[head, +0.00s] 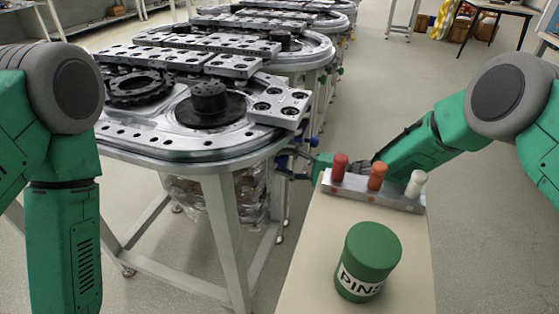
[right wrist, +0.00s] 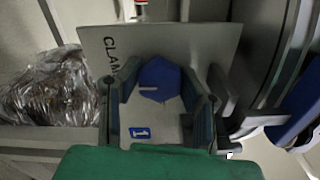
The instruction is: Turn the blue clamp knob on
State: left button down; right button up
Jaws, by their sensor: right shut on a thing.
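The blue clamp knob (right wrist: 158,79) shows in the right wrist view in front of a pale plate (right wrist: 215,45) with dark lettering that begins "CLAM". The knob has a faceted edge and a short pale line on its face. My right gripper (right wrist: 166,88) is shut on the knob, with one dark finger on each side of it. In the head view the right gripper (head: 297,166) is at the right side of the nearest track table, small and partly hidden. My left arm hangs at the left, and its gripper is out of the picture.
The metal track table (head: 215,160) stands in front, with more tables behind. A narrow beige bench (head: 320,240) at the right holds a green "PINS" can (head: 372,250) and a rack (head: 400,202) with red, orange and white pegs. A small blue "1" label (right wrist: 140,133) is below the knob.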

jog(key=o, duration=1)
jog(key=shift+o, duration=0.8)
jog(key=shift+s+d+r, duration=0.1)
pick_arm(q)
jog(key=shift+s+d+r, duration=0.1)
jog(key=shift+d, duration=0.1)
pick_arm(e)
jog(key=shift+d, duration=0.1)
jog(key=shift+d, duration=0.1)
pick_arm(q)
jog(key=shift+w+d, duration=0.2)
jog(key=shift+d, duration=0.05)
pick_arm(e)
jog(key=v, duration=1.2)
jog(key=shift+s+r, duration=0.1)
jog(key=shift+r, duration=0.05)
